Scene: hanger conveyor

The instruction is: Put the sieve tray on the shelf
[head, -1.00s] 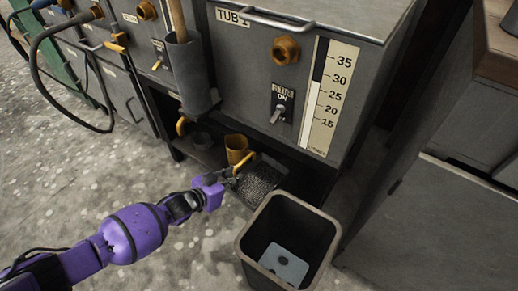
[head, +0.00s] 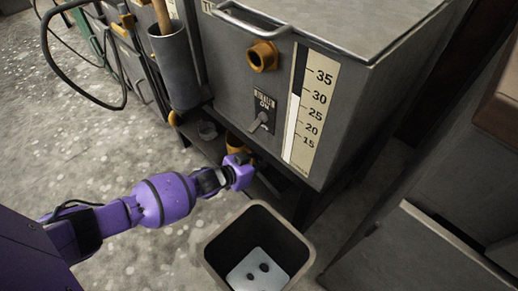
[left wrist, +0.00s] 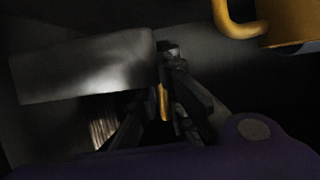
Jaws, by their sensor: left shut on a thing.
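My left gripper (head: 256,163) reaches in under the grey tub, at the opening above the low shelf (head: 205,150). In the left wrist view its dark fingers (left wrist: 163,100) are closed around a narrow yellow strip (left wrist: 163,102), which looks like the sieve tray's handle. The tray itself is mostly hidden in the head view, in the shadow under the tub. A grey panel (left wrist: 85,68) left of the fingers may be its wall, but I cannot be sure. I cannot tell whether the tray touches the shelf. My right gripper is not in view.
A yellow jug (head: 234,142) stands on the shelf close by my gripper; its handle (left wrist: 238,22) shows in the wrist view. A small dark cup (head: 207,130) is left of it. An open bin (head: 222,255) stands in front. The tub (head: 330,85) overhangs the shelf.

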